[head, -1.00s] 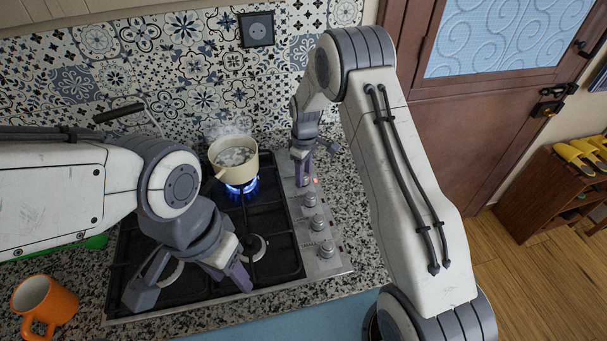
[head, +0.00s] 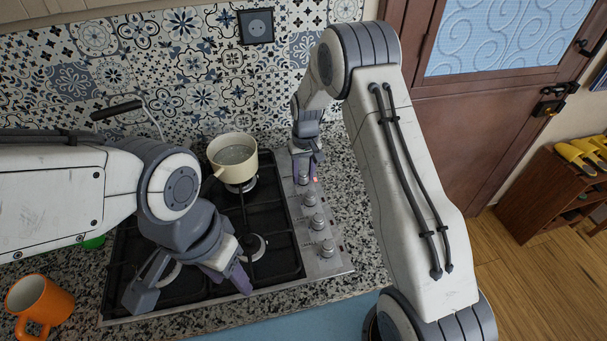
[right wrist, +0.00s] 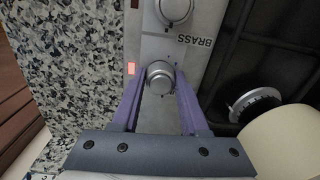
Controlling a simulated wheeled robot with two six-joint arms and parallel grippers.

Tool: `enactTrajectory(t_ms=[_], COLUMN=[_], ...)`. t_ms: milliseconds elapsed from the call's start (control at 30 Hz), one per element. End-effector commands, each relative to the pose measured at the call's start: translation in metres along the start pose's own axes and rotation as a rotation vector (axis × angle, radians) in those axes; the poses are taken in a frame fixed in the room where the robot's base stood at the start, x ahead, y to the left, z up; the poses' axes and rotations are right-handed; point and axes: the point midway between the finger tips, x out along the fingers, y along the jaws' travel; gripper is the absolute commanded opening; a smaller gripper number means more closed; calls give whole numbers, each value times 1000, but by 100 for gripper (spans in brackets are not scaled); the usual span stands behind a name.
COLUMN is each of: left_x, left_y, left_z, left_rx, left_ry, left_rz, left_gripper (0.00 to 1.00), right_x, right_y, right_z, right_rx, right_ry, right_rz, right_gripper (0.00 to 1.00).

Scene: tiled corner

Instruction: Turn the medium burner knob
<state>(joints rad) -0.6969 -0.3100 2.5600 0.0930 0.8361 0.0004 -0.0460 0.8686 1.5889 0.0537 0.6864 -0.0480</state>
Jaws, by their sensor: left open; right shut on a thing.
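The stove (head: 276,231) has a column of silver knobs on the panel at its right side. My right gripper (head: 304,168) reaches down over the farthest knob (head: 303,180). In the right wrist view that knob (right wrist: 159,76) sits between the two purple fingers of my right gripper (right wrist: 158,88), which are shut on it. A small red light (right wrist: 131,68) glows beside it. The cream pot (head: 233,154) stands on the back right burner, and no flame shows under it. My left gripper (head: 192,288) is open and empty over the front of the stove.
Other knobs (head: 318,221) line the panel nearer the front. An orange mug (head: 40,302) stands on the counter at the left. The tiled wall is behind the stove. A wooden shoe rack (head: 552,190) stands at the right.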

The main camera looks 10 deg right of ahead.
Motion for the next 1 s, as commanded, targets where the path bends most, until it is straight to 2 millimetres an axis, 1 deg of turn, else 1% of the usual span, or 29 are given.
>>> enactTrajectory(t_ms=[200,400,633,1000], left_x=[2,2,2,2], left_y=[0,0,0,0], left_z=[0,0,0,0], left_rx=[0,0,0,0], left_ry=[0,0,0,0], left_rz=[0,0,0,0], left_gripper=[50,50,50,50], right_x=[-2,-2,-2,-2], right_y=[0,0,1,1], right_z=[-2,-2,-2,-2], right_rx=[143,224,264,270], right_ry=[11,14,16,17], right_rz=[0,0,0,-1], right_gripper=[0,0,0,0])
